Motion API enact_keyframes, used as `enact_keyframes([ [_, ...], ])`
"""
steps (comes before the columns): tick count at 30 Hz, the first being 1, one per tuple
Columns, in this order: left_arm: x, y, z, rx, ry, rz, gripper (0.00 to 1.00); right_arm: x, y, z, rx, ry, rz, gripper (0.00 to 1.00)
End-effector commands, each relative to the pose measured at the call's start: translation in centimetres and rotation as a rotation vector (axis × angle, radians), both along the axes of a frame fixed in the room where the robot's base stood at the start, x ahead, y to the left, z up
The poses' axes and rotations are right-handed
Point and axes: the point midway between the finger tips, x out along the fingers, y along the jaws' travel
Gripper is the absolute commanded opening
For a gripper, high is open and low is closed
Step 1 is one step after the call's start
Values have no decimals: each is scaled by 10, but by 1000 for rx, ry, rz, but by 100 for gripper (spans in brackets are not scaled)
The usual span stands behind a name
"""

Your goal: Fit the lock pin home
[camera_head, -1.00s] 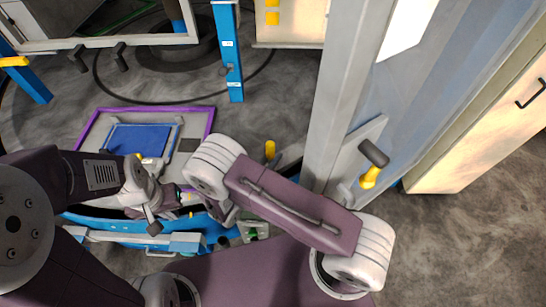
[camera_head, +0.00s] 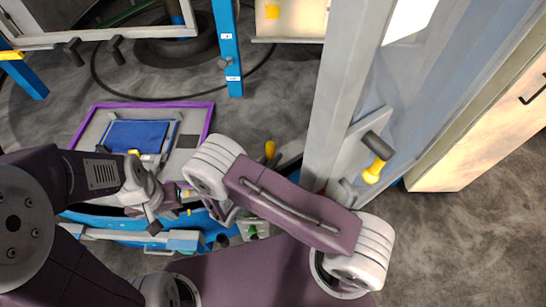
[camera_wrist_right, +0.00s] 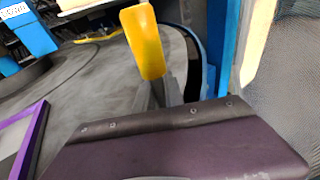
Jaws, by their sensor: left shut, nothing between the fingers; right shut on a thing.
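My left gripper (camera_head: 152,212) is shut and empty, low over the blue-edged bench at the lower left in the head view. My right gripper (camera_head: 226,212) is folded down under its pale wrist, to the right of the left one. I cannot identify the lock pin. A small grey block with a green part (camera_head: 252,230) is just right of the right gripper.
A purple-edged panel with a blue pad (camera_head: 138,135) lies beyond the left gripper. A blue post (camera_head: 228,50) stands behind. A grey upright frame (camera_head: 342,95) with a black-and-yellow handle (camera_head: 375,160) is close to the right arm. The floor at right (camera_head: 460,240) is clear.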

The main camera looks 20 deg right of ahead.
Motion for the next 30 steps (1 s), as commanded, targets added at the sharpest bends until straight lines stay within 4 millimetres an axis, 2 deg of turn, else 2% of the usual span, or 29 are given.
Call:
enact_keyframes([
  [30, 0, 0, -23, 0, 0, 0, 0, 0, 0, -27, 0, 0, 0, 0],
])
